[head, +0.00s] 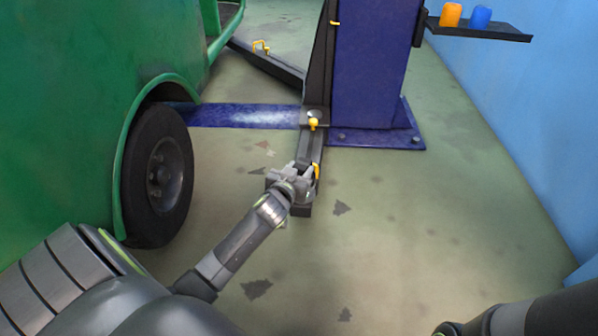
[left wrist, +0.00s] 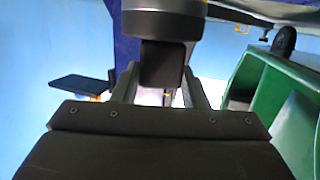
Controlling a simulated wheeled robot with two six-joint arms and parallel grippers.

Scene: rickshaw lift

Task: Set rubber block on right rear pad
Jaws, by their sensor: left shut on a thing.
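My left gripper (head: 290,180) is low over the outer end of a dark lift arm (head: 311,143) that reaches forward from the blue column. In the left wrist view its two fingers (left wrist: 160,85) close on a dark block, which looks like the rubber block (left wrist: 161,66). A dark round part (left wrist: 164,22) adjoins the block at the top of that view. It may be the pad, but whether the block rests on it I cannot tell. In the head view my gripper hides the block. My right gripper is out of view.
The green rickshaw (head: 60,110) with its black wheel (head: 158,178) stands at the left. The blue column (head: 372,65) rises behind the lift arm. A shelf (head: 480,30) with an orange cup and a blue cup is at upper right. The floor right of the lift arm is clear.

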